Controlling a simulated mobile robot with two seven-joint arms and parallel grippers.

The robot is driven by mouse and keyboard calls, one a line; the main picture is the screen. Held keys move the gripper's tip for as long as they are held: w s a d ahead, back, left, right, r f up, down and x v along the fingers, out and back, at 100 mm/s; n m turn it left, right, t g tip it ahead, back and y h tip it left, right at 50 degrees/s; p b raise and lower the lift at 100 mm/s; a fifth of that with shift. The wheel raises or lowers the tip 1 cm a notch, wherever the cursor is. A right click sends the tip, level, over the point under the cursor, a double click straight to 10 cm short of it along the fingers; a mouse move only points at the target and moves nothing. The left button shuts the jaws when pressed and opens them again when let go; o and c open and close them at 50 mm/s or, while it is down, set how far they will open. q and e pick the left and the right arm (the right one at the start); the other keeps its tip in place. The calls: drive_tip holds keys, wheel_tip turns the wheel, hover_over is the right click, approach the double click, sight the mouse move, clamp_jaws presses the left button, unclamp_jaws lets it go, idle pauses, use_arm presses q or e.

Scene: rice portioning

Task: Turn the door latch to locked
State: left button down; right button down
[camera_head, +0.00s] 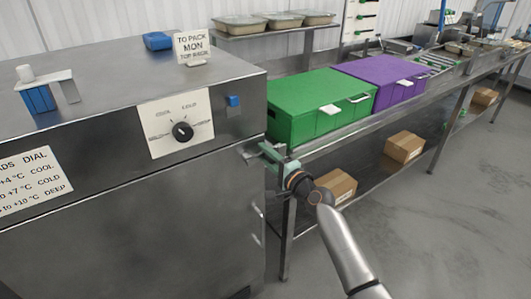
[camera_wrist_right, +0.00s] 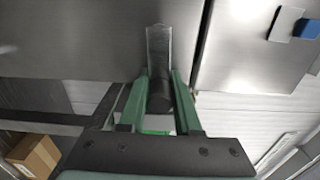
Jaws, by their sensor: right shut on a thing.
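The door latch (camera_head: 249,156) is a small metal lever at the right edge of the steel cabinet, just below the dial panel. In the right wrist view the latch (camera_wrist_right: 160,48) shows as a grey plate with a dark round grip below it. My right gripper (camera_head: 266,150), with green fingers, is shut on the latch; the fingers (camera_wrist_right: 160,88) lie on both sides of its dark grip. They partly hide the latch in the head view. Whether it stands at locked cannot be told. The cabinet door (camera_head: 140,225) appears closed. My left gripper is not in view.
A black dial (camera_head: 182,132) is on the cabinet front. A green box (camera_head: 300,112) and a purple box (camera_head: 385,82) stand on the steel bench right of the cabinet, close behind my right gripper. Cardboard boxes (camera_head: 404,147) sit on the lower shelf. The floor at right is clear.

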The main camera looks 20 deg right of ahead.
drive_tip(key=shift+w+r+m, duration=0.1)
drive_tip(key=shift+r+m, duration=0.05)
drive_tip(key=shift+m, duration=0.55)
drive_tip(key=c, duration=1)
unclamp_jaws()
drive_tip(key=o, duration=0.3)
drive_tip(key=shift+f, duration=0.2)
drive_tip(key=shift+o, duration=0.3)
drive_tip(key=shift+f, duration=0.1)
drive_tip(key=v, duration=1.2)
drive_tip(key=shift+s, duration=0.3)
